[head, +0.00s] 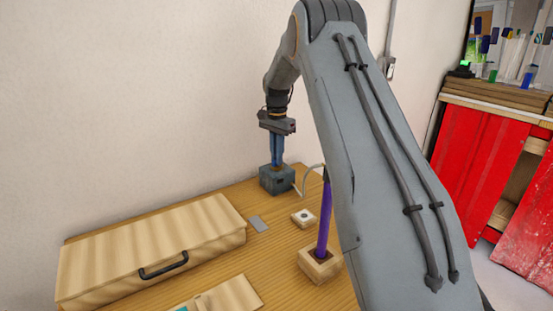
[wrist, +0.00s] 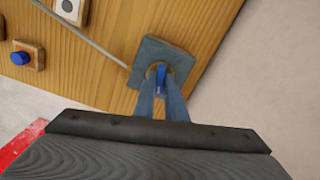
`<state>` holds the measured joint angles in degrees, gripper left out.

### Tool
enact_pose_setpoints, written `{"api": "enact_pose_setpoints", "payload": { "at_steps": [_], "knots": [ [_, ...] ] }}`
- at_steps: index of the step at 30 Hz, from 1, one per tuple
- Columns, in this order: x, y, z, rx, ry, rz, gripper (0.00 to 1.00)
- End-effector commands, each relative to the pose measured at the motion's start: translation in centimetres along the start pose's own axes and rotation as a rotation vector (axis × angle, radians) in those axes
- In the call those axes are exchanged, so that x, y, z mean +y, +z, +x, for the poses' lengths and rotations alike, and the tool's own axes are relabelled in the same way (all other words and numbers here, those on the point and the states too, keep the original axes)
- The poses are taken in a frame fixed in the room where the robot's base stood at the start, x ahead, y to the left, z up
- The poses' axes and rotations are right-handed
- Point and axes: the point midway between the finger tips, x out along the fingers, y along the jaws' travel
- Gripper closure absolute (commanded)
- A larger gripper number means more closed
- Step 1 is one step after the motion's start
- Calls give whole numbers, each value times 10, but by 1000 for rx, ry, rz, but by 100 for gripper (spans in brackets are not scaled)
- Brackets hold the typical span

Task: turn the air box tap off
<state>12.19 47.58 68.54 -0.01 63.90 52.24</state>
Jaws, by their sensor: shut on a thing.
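The air box (head: 278,180) is a dark grey block at the far back of the wooden table, by the wall. In the wrist view its grey top (wrist: 165,52) shows a brass-coloured ring and a blue tap (wrist: 160,76). My gripper (head: 277,160) points straight down over the box. In the wrist view my gripper (wrist: 162,88) has its fingers on both sides of the blue tap, shut on it. The fingers hide part of the tap, so I cannot tell whether it is on or off.
A thin hose (wrist: 85,35) runs from the box. A purple rod (head: 324,220) stands upright in a wooden block (head: 320,266). A small block with a dark button (head: 303,217) and a grey plate (head: 258,223) lie nearby. A wooden case (head: 150,245) fills the table's left.

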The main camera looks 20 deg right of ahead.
Motion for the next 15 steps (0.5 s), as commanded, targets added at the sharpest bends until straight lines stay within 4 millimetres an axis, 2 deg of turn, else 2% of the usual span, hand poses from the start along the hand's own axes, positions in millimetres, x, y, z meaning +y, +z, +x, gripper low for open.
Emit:
{"api": "enact_pose_setpoints", "payload": {
  "at_steps": [6, 15],
  "knots": [
    [0, 0, 0, 0, -1, 143, 100],
    [0, 0, 0, 0, -1, 248, 100]
  ]
}}
